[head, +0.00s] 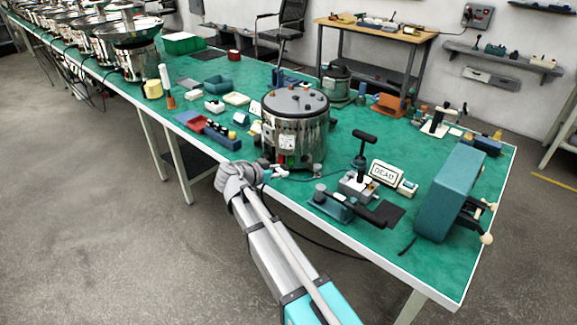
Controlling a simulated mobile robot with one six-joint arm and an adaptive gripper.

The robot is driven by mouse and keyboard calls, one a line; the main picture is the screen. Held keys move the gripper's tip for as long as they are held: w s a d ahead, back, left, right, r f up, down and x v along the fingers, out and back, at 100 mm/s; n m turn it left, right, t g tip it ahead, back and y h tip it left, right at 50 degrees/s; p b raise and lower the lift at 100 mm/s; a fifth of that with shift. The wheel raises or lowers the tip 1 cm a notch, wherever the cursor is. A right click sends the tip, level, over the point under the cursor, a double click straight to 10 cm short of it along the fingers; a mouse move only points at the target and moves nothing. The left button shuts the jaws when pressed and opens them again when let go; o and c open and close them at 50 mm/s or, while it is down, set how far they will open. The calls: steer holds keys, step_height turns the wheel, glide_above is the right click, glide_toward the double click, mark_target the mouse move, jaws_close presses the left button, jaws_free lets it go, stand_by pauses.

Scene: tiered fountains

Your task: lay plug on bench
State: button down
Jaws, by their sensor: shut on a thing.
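My gripper (276,172) is at the near edge of the green-topped bench (448,272), close to the foot of a chrome drum-shaped fountain base (297,130). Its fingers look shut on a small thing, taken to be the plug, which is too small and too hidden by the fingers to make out. Small red and green parts show low on the drum, just beyond the gripper. I cannot tell whether the held thing touches the bench or the drum.
Right of the gripper stand a teal clamp fixture (335,203), a DEAD sign (386,173) and a large teal box (450,192). A blue-red tray (213,132) lies to the left. Several tiered fountains (133,45) line the far left. Bare bench top shows at the near right corner.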

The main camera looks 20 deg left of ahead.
mark_target(286, 167)
steer(key=shift+w+d+r, duration=0.1)
steer(key=shift+w+d, duration=0.3)
steer(key=shift+w, duration=0.3)
steer(key=shift+w+d+r, duration=0.1)
steer(key=shift+w+d, duration=0.3)
steer(key=shift+w, duration=0.25)
steer(key=shift+f, duration=0.15)
step_height(286, 167, down, 7)
steer(key=b, duration=0.6)
steer(key=shift+b, duration=0.35)
steer(key=shift+c, duration=1.1)
jaws_free()
steer(key=shift+r, duration=0.25)
